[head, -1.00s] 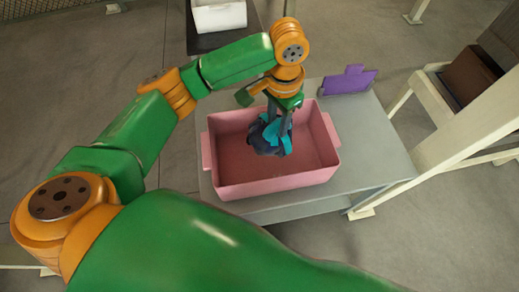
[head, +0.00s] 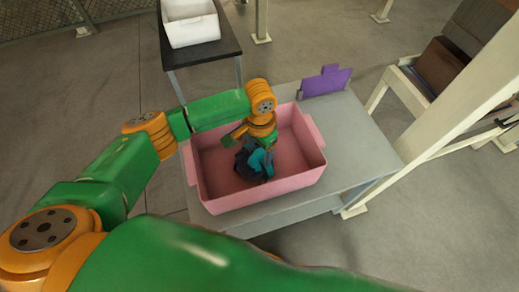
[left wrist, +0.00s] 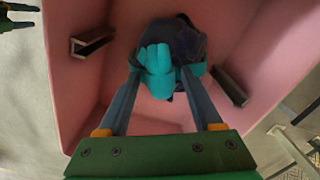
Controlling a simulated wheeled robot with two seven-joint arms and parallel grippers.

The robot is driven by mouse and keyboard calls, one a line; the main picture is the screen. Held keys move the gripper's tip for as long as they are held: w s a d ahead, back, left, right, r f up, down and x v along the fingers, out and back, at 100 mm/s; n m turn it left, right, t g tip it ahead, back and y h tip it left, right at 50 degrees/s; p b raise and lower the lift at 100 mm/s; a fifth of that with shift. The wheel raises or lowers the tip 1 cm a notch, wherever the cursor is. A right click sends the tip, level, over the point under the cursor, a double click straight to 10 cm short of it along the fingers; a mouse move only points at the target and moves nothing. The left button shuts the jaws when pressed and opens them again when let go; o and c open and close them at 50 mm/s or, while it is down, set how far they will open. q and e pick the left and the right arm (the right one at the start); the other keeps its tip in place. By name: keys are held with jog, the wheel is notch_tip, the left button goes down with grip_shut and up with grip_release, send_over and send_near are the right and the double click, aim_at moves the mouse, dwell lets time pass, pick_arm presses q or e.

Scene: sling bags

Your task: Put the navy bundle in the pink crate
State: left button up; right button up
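The navy bundle (head: 246,169) is a dark, soft lump with teal parts. It is inside the pink crate (head: 266,199), low between its walls. My left gripper (head: 262,152) reaches down into the crate from above. In the left wrist view its two fingers (left wrist: 160,72) flank the teal part of the bundle (left wrist: 188,40) and touch it, so it appears shut on the bundle. Whether the bundle rests on the crate floor is hard to tell. What looks like my right gripper (left wrist: 22,16) shows at the top left corner of the left wrist view, its dark fingers apart and empty.
The crate stands on a grey table (head: 362,140). A purple upright piece (head: 325,82) stands at the table's far edge. A black table with a white bin (head: 190,24) is behind. A pale rack with a brown box (head: 442,66) is at right.

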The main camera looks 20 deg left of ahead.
pick_arm(q)
notch_tip(320, 180, up, 12)
jog(key=p, duration=0.1)
jog(key=shift+r, duration=0.15)
dwell(0.3)
